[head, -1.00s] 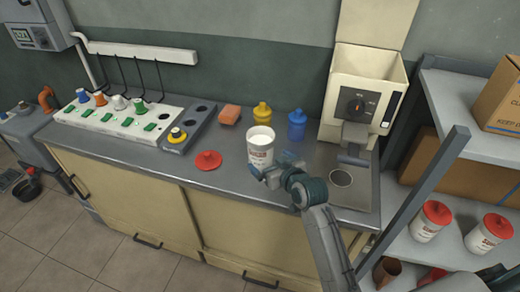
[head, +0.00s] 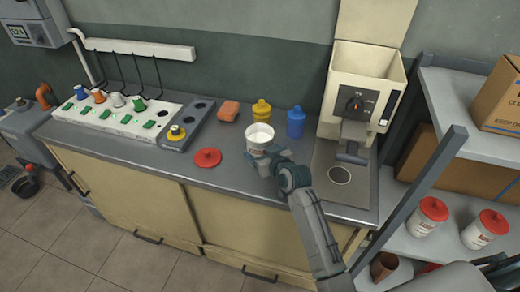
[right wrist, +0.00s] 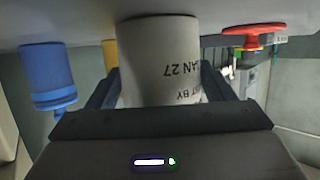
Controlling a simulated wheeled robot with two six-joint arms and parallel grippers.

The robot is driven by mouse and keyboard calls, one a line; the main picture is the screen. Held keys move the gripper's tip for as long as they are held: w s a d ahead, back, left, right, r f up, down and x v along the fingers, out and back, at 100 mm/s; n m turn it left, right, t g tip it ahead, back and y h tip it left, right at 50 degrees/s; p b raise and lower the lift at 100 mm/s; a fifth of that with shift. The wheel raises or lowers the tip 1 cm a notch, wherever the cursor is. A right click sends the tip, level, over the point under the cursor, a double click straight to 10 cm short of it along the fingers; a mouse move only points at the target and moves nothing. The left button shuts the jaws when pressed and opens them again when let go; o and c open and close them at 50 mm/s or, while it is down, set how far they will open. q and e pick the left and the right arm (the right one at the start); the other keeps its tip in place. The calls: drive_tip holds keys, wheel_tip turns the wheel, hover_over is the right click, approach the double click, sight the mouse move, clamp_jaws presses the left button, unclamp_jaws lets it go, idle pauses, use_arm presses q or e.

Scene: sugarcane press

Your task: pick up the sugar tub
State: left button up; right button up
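The sugar tub (head: 259,133) is white with printed lettering and an open top. It stands upright on the grey counter, and its side shows large in the right wrist view (right wrist: 160,60). My right gripper (head: 268,160) is at the tub's near side in the head view. In the right wrist view its dark fingers (right wrist: 160,88) lie on either side of the tub and look spread wide; whether they touch it is hard to tell. My left gripper is not in view.
A red lid (head: 207,157) lies left of the tub. A cream machine (head: 365,92) stands right. Shelves (head: 455,150) hold two red-lidded tubs.

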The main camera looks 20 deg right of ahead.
sight(263, 146)
drive_tip(key=c, duration=0.7)
drive_tip(key=shift+c, duration=0.2)
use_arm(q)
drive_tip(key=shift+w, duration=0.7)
use_arm(e)
drive_tip(key=shift+r, duration=0.1)
drive_tip(key=shift+r, duration=0.1)
